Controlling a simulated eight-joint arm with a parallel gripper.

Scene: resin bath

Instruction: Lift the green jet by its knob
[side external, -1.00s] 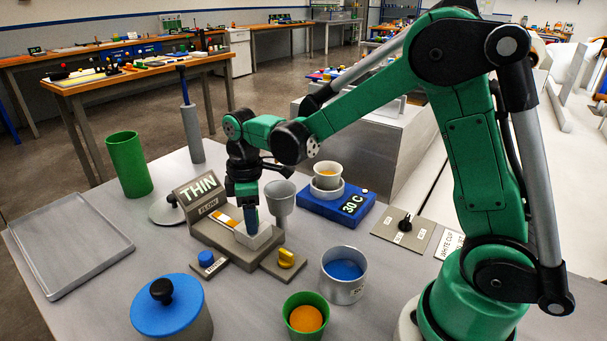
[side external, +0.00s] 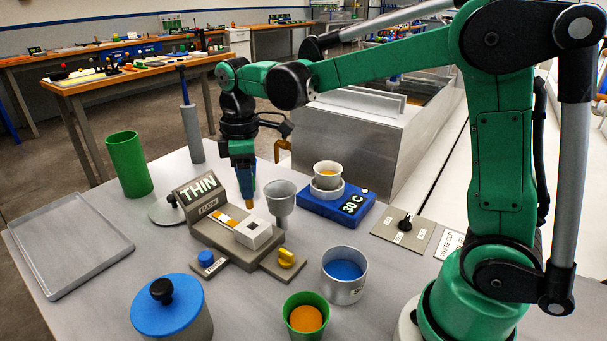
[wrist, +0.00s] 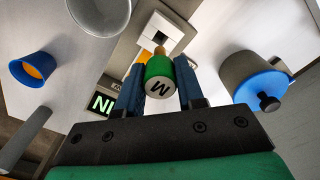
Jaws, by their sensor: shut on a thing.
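My gripper (side external: 246,192) is in the air above the grey flow device marked THIN (side external: 199,188). In the wrist view, its two blue fingers (wrist: 160,88) are shut on the green jet (wrist: 158,68), whose grey end marked M faces the camera. The jet's orange-brown tip (side external: 249,206) points down below the fingers in the side view. Under it is the white block (side external: 256,237) of the device, with a dark opening in its top. The tip looks clear of the block. The fingers hide most of the jet in the side view.
A grey funnel-shaped cup (side external: 281,203) stands close right of my gripper. A blue 30 C unit (side external: 340,206) holds a white cup. A yellow knob (side external: 287,257), a metal pot (side external: 344,287), a green cup (side external: 293,324) and a blue-lidded pot (side external: 180,310) stand in front.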

